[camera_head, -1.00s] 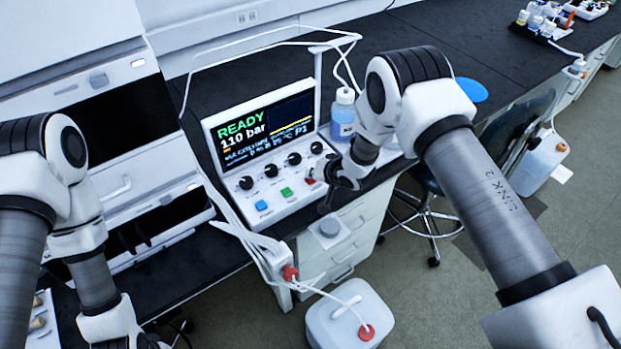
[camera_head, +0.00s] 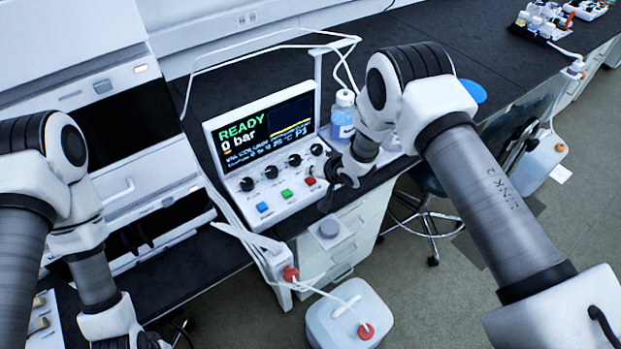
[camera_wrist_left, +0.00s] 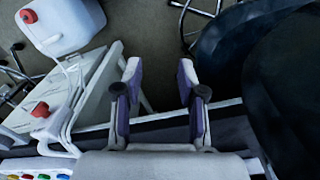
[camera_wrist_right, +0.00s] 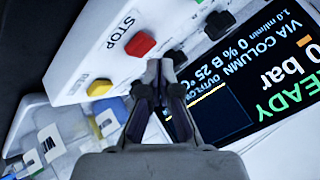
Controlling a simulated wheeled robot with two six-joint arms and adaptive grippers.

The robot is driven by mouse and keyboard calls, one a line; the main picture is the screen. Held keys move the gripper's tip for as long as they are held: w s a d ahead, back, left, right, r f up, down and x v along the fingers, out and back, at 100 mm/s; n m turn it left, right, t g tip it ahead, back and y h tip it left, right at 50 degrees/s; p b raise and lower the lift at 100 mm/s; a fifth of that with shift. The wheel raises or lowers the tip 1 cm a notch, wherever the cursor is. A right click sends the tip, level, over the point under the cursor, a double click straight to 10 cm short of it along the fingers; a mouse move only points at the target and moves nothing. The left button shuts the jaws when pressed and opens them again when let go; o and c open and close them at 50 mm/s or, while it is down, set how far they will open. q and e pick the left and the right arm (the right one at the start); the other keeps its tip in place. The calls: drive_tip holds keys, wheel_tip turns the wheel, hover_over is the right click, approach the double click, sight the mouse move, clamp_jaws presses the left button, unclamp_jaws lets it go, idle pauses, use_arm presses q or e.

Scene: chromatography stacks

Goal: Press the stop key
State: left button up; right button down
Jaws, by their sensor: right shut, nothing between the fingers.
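In the right wrist view, the red key (camera_wrist_right: 140,44) sits beside the printed word STOP. My right gripper (camera_head: 330,172) is shut and empty, just right of the key in the head view and apart from it. In its wrist view, the fingertips (camera_wrist_right: 165,70) are together, and the key is fully visible beyond them. The display (camera_head: 265,130) reads READY and 0 bar. My left gripper (camera_wrist_left: 160,75) is open and empty.
Blue (camera_head: 262,207) and green (camera_head: 287,193) keys lie left of the red one, below several black knobs. A bottle of blue liquid (camera_head: 343,118) stands right of the unit. White tubes run beside it. A white container (camera_head: 345,318) stands in front of the bench.

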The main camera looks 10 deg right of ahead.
sight(312, 181)
wheel_tip(312, 181, up, 5)
drive_tip(key=p, duration=0.4)
drive_tip(key=shift+r, duration=0.1)
idle(0.7)
